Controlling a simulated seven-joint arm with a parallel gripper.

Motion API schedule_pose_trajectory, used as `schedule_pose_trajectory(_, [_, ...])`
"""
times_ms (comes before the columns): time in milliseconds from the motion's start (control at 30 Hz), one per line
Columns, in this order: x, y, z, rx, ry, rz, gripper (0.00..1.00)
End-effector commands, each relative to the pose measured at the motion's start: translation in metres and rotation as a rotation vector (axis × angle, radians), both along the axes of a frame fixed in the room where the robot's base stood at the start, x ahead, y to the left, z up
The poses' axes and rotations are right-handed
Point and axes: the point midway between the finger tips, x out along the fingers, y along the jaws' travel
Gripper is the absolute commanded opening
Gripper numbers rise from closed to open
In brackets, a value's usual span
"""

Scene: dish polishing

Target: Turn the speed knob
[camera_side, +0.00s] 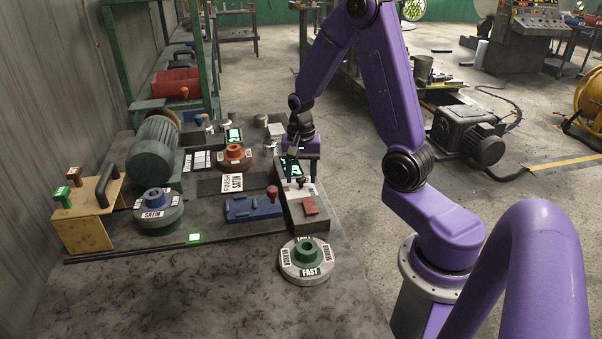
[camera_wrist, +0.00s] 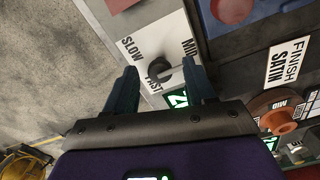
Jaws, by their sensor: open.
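The speed knob (camera_wrist: 158,68) is a small dark round knob on a pale panel (camera_wrist: 145,30) labelled SLOW, MID and FAST. A pale mark beside it points to the right; I cannot tell exactly which setting it meets. My gripper (camera_wrist: 159,74) is open, with its two dark fingers on either side of the knob in the wrist view. Whether they touch it is unclear. In the side view my gripper (camera_side: 302,166) is over the grey control box (camera_side: 308,222), pointing down, with the small knob (camera_side: 300,183) just below it.
A green-lit display (camera_wrist: 177,99) is close to the right finger. A red button (camera_side: 311,206) is on the same box. A blue block (camera_side: 254,208) lies left of it, and a FAST-labelled dial (camera_side: 305,270) stands in front. An orange dial (camera_side: 235,155) is further back.

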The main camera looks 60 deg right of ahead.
Motion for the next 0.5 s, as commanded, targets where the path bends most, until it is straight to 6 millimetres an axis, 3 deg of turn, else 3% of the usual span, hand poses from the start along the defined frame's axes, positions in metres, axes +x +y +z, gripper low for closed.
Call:
schedule_pose_trajectory(267, [0.0,0.0,-0.0006,0.0,0.0,0.0,0.51])
schedule_pose_trajectory(400, [0.0001,0.0001,-0.0005,0.0,0.0,0.0,0.06])
schedule_pose_trajectory(433, [0.0001,0.0001,-0.0004,0.0,0.0,0.0,0.0])
schedule_pose_trajectory(500, [0.0001,0.0001,-0.0004,0.0,0.0,0.0,0.0])
